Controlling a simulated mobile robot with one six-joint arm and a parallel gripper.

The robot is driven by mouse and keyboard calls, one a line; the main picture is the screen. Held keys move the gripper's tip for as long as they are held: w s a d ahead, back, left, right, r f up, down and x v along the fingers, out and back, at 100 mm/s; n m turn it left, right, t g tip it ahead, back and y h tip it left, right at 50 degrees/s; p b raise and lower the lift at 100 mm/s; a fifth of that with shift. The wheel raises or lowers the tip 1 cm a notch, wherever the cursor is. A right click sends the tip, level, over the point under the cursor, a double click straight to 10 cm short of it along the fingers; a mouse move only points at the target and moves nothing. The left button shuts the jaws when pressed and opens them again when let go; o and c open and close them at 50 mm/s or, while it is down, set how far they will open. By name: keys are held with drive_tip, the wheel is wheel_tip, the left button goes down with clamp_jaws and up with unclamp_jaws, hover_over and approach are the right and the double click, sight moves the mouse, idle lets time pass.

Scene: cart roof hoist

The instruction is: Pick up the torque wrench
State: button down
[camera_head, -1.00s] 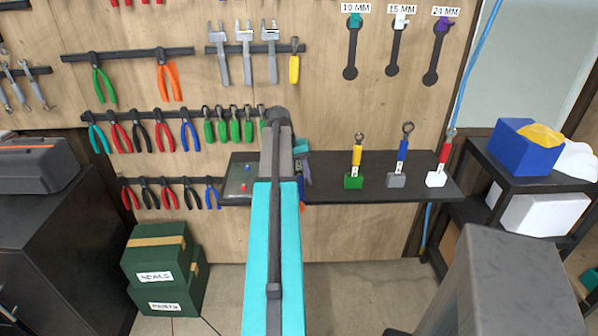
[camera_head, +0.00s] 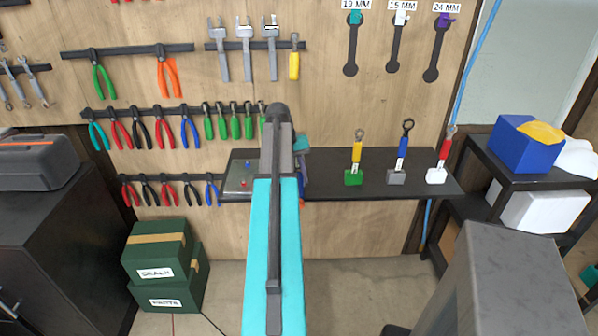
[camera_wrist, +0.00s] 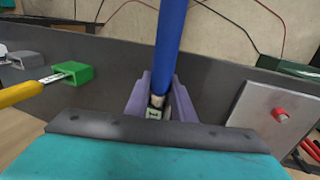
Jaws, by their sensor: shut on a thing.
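My gripper (camera_wrist: 155,95) has purple fingers closed around a blue-handled tool (camera_wrist: 170,40), seen in the wrist view. I take it to be the torque wrench. Its blue handle runs to the top edge, and a metal collar and a small pale tag show between the fingers. Its far end is cut off, so I cannot tell whether it touches the shelf. In the head view my turquoise arm hides most of the gripper (camera_head: 302,168) and the tool.
On the dark shelf (camera_head: 330,188), yellow (camera_head: 357,153), blue (camera_head: 402,146) and red (camera_head: 444,153) handled wrenches stand in blocks, right of my arm. A plate with buttons (camera_head: 240,180) lies left. Pliers hang behind. A grey block (camera_head: 505,285) stands at front right.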

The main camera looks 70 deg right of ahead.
drive_tip(key=shift+r, duration=0.15)
drive_tip(key=shift+s+p+v, duration=0.15)
drive_tip(key=shift+p+v, duration=0.5)
drive_tip(key=shift+v, duration=0.1)
drive_tip(key=shift+s+p+v, duration=0.1)
drive_tip(key=shift+p+v, duration=0.55)
drive_tip(key=shift+v, duration=0.1)
drive_tip(key=shift+r, duration=0.35)
drive_tip(key=w+a+r+p, duration=0.1)
drive_tip(key=w+a+p, duration=0.2)
drive_tip(key=a, duration=1.2)
drive_tip(key=shift+a+p, duration=0.2)
drive_tip(key=shift+p, duration=0.2)
